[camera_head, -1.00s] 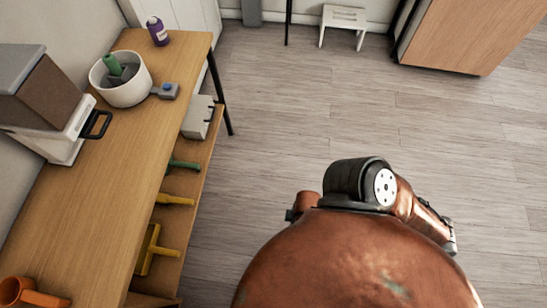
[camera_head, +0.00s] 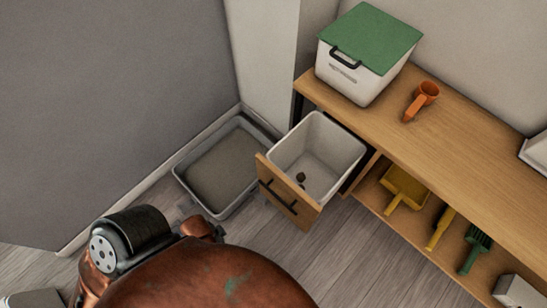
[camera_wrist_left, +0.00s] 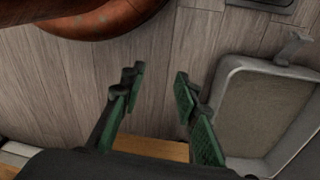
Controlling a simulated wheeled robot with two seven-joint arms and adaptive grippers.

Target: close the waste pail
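The waste pail (camera_head: 328,137) is a pale open-topped bin behind a wooden front (camera_head: 284,196) with a dark handle. It is pulled out from under the wooden counter, and a small brown thing lies inside it. My left gripper (camera_wrist_left: 157,84) shows in the left wrist view, with its two green-padded fingers apart and nothing between them. A wooden strip (camera_wrist_left: 152,149) shows below the fingers; I cannot tell whether it is the pail's front. In the head view neither gripper is seen.
A grey tray (camera_head: 214,202) lies on the floor left of the pail, against the wall; it also shows in the left wrist view (camera_wrist_left: 231,98).

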